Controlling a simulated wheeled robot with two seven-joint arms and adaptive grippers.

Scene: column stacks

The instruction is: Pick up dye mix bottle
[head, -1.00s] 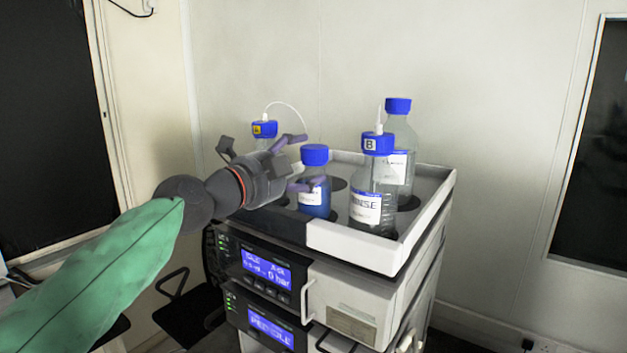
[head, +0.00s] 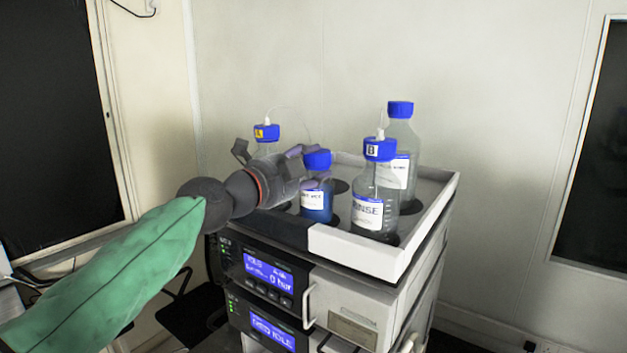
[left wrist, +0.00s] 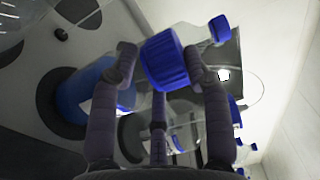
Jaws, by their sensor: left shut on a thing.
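The dye mix bottle (head: 315,202), with blue liquid, a white label and a blue cap, stands upright in the tray at its front left. My left gripper (head: 312,168) comes in from the left and is shut on this bottle just below its cap. In the left wrist view the blue cap (left wrist: 165,60) sits between the fingers of the left gripper (left wrist: 160,65), with the blue body (left wrist: 82,92) beyond. The lower label text is too blurred to read fully. My right gripper is not in view.
A clear bottle marked B and RINSE (head: 374,195) stands close right, with a taller clear bottle (head: 402,150) behind it. A bottle with a yellow tag (head: 266,134) and thin tubing stands behind my gripper. The tray's raised white rim (head: 375,258) surrounds them.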

